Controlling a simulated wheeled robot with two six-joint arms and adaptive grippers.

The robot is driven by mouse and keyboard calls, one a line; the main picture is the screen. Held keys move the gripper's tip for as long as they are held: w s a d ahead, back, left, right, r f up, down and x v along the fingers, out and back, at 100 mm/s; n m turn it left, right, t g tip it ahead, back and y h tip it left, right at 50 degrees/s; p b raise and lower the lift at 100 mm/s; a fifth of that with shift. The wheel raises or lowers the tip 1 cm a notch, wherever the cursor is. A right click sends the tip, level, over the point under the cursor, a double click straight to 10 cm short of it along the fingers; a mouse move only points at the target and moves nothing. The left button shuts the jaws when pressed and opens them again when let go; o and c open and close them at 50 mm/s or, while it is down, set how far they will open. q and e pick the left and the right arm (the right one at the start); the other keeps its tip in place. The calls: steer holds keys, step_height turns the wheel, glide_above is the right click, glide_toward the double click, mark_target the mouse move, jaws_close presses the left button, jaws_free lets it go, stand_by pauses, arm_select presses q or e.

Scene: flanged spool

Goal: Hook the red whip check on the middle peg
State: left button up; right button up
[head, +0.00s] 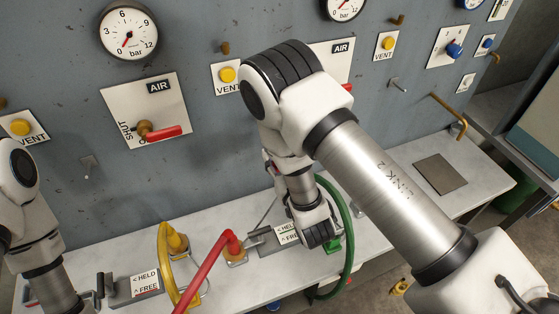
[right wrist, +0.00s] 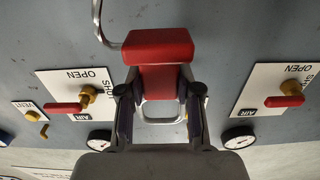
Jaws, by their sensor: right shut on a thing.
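My right gripper (right wrist: 160,112) is shut on the red whip check (right wrist: 158,62), held in front of the grey panel. A pale metal loop (right wrist: 160,120) shows between the fingers, below the red body. A thin grey curved piece (right wrist: 98,24) runs beside the red body at the upper left; I cannot tell whether it is the cable. In the head view my right arm hides most of this gripper. One peg (head: 397,84) stands out of the panel on the right, another (head: 88,165) on the left. I cannot make out the middle peg. My left gripper is out of view.
Valve plates with red handles (head: 165,132) flank the held piece. A white bench (head: 230,275) below carries a yellow hose (head: 166,262), a red hose (head: 205,268), a green hose (head: 348,240) and latch fixtures (head: 137,286). A bent brass pipe (head: 450,113) projects at the right.

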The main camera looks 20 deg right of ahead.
steer(key=shift+w+r, duration=0.1)
steer(key=shift+w, duration=0.3)
steer(key=w+f+b, duration=0.1)
steer(key=w+b, duration=0.1)
steer(key=w, duration=0.5)
steer(key=shift+a, duration=0.1)
stand_by(0.6)
steer(key=o, duration=1.1)
steer(key=shift+o, duration=0.2)
